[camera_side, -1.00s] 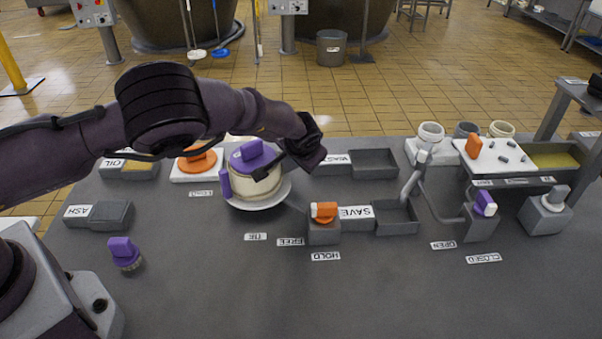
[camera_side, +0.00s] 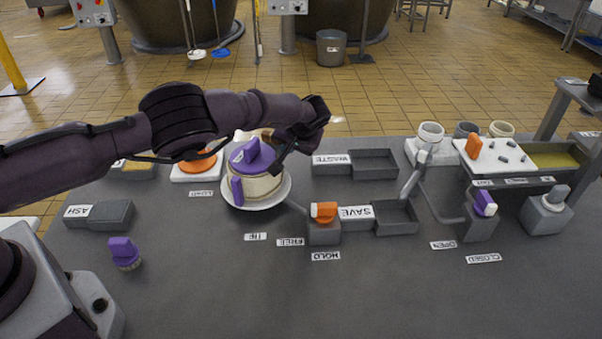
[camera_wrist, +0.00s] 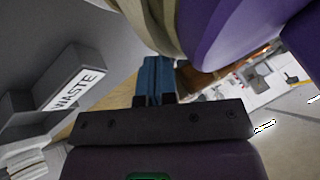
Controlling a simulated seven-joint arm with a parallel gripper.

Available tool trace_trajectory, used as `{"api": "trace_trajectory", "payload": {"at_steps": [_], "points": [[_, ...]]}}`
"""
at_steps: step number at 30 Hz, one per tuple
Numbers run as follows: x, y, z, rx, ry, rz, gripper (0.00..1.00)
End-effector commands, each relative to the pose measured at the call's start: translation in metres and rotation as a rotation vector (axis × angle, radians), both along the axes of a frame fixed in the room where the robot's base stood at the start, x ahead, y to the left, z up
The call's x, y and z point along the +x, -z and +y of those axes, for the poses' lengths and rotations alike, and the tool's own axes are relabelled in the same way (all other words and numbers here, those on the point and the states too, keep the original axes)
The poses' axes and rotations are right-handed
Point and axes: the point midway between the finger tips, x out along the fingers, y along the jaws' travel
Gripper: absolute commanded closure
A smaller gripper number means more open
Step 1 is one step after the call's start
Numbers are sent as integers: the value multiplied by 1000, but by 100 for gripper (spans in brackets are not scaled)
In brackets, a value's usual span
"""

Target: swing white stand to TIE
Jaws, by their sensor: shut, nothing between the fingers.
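The white stand (camera_side: 283,197) is a round, dish-like plate at the centre of the bench in the side view. On it sits a cream pot (camera_side: 262,188) with a purple lid and knob (camera_side: 252,154). A purple side handle (camera_side: 237,190) faces front left. The TIE label (camera_side: 256,237) lies on the bench just in front of the stand. My gripper (camera_side: 276,174) is shut and empty at the pot's right side. In the wrist view its blue fingers (camera_wrist: 154,80) are close beside the cream pot (camera_wrist: 150,22); whether they touch is unclear.
To the right are the FREE label (camera_side: 290,242), the HOLD label (camera_side: 326,256) and a grey block with an orange switch (camera_side: 324,211). The WASTE tray (camera_side: 374,163) and SAVE tray (camera_side: 397,217) stand further right. A loose purple-topped piece (camera_side: 124,253) is front left.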

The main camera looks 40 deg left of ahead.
Motion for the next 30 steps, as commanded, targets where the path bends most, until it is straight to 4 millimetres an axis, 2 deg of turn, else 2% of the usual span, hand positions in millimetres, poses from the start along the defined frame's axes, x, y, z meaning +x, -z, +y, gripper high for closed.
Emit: {"api": "trace_trajectory", "payload": {"at_steps": [16,30], "points": [[-3,1,29,-1,-271,1,100],[-7,0,44,0,-425,0,100]]}}
